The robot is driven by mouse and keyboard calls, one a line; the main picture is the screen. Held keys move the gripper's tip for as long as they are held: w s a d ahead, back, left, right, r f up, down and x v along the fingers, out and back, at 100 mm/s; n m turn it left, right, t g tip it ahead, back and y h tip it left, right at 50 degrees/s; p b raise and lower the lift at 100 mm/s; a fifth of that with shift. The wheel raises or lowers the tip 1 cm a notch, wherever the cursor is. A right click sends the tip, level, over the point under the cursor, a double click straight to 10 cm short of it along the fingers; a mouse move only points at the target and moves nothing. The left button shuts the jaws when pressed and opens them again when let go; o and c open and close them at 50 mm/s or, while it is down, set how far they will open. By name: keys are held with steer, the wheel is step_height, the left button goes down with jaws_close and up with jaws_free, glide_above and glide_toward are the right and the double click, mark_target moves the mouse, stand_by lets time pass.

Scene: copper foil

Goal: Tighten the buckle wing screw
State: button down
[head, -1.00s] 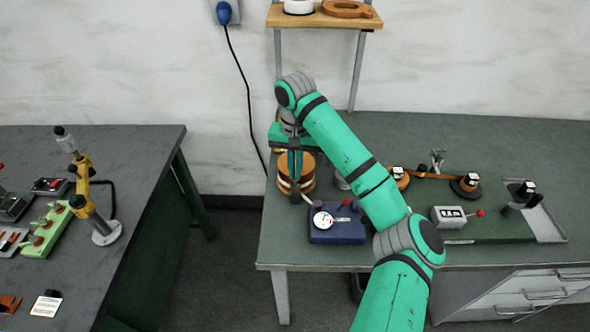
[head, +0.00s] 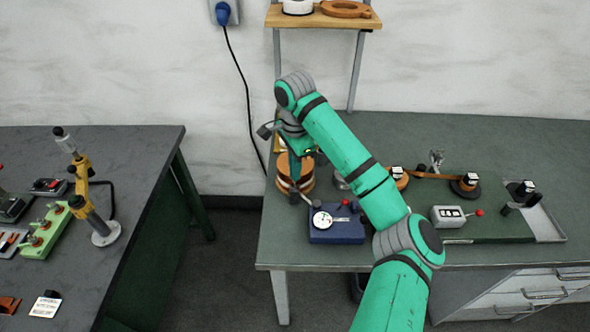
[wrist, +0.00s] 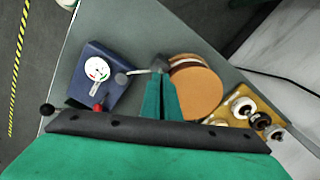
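A copper-coloured foil roll (head: 287,184) with a pale band stands at the left end of the right bench, and it also shows in the wrist view (wrist: 200,92). At its side is a small dark fitting (wrist: 160,61), which looks like the buckle wing screw, with a grey rod (wrist: 139,71) running left to a round end. My gripper (wrist: 160,74) points down at this fitting. Its two teal fingers are close together with their tips at the fitting, apparently closed on it. The fingertips hide much of the screw.
A blue block (head: 336,228) with a white dial and red knob stands close beside the roll. Yellow hardware with dark knobs (wrist: 243,107) sits on the roll's other side. A grey box (head: 447,216) and spools are farther right. The wall is behind.

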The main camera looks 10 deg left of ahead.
steer(key=m, duration=0.4)
steer(key=shift+s+f, duration=0.1)
steer(key=shift+f, duration=0.05)
steer(key=shift+a+m, duration=0.2)
steer(key=shift+m, duration=0.3)
steer(key=shift+d+m, duration=0.1)
steer(key=shift+m, duration=0.2)
steer(key=c, duration=2)
jaws_free()
